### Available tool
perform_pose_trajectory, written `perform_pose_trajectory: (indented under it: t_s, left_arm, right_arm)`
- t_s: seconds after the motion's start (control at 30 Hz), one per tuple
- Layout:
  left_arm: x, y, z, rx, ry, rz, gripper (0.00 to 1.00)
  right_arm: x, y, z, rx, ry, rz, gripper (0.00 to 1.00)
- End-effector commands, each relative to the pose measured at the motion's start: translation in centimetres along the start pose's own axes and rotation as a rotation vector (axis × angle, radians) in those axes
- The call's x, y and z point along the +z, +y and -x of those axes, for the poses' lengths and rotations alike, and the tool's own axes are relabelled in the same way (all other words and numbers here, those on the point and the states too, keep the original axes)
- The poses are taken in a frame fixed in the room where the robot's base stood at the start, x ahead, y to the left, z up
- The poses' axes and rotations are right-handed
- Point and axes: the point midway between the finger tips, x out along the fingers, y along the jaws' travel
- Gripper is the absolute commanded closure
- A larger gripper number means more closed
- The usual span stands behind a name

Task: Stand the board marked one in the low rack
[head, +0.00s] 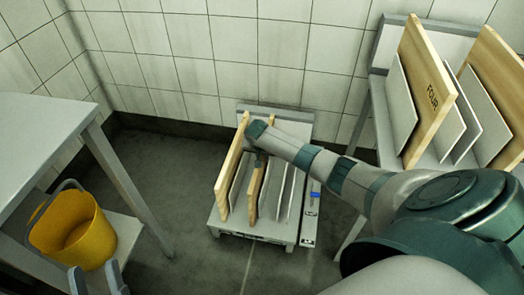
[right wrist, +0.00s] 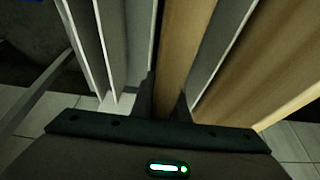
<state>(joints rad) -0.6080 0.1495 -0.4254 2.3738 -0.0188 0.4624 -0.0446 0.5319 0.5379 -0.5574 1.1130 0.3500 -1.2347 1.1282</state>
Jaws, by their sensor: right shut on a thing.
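The low rack (head: 272,232) stands on the floor against the back wall, with upright grey dividers. My right gripper (head: 259,158) is shut on the upper edge of a wooden board (head: 254,197), which stands upright between dividers in the rack. The held board also shows in the right wrist view (right wrist: 178,65). I cannot see a mark on it, nor whether it touches the rack's bottom. Another wooden board (head: 228,178) stands upright in the rack's leftmost part and shows at right in the right wrist view (right wrist: 265,75). My left gripper (head: 97,280) is open and empty at the lower left.
A taller rack (head: 374,110) at the right holds a board marked FOUR (head: 428,90) and another board (head: 492,60). A grey table (head: 45,135) stands at the left, with a yellow bucket (head: 75,230) on its lower shelf. Floor between table and low rack is clear.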

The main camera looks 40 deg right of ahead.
Motion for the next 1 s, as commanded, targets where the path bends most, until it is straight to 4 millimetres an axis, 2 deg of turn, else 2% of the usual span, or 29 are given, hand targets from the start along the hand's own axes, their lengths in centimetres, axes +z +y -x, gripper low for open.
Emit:
perform_pose_trajectory:
  t_s: [0.37,0.4,0.5,0.8,1.0]
  left_arm:
    - [-0.13,-0.04,-0.06,-0.001,0.006,0.0,0.64]
    - [-0.13,-0.04,-0.06,-0.001,0.006,0.0,0.64]
    - [-0.14,-0.05,-0.07,-0.001,0.007,-0.001,0.64]
    - [-0.15,-0.09,-0.12,-0.001,0.008,-0.002,0.64]
    - [-0.02,-0.06,-0.38,-0.001,-0.012,-0.001,0.64]
  right_arm:
    - [-0.12,-0.03,-0.02,-0.003,0.002,-0.001,1.0]
    - [-0.12,-0.03,-0.02,-0.003,0.002,-0.001,0.84]
    - [-0.11,-0.03,-0.02,-0.003,0.002,-0.001,0.64]
    - [0.18,0.11,-0.19,0.001,-0.002,0.0,0.64]
    - [0.06,0.05,0.66,-0.001,-0.001,0.0,0.64]
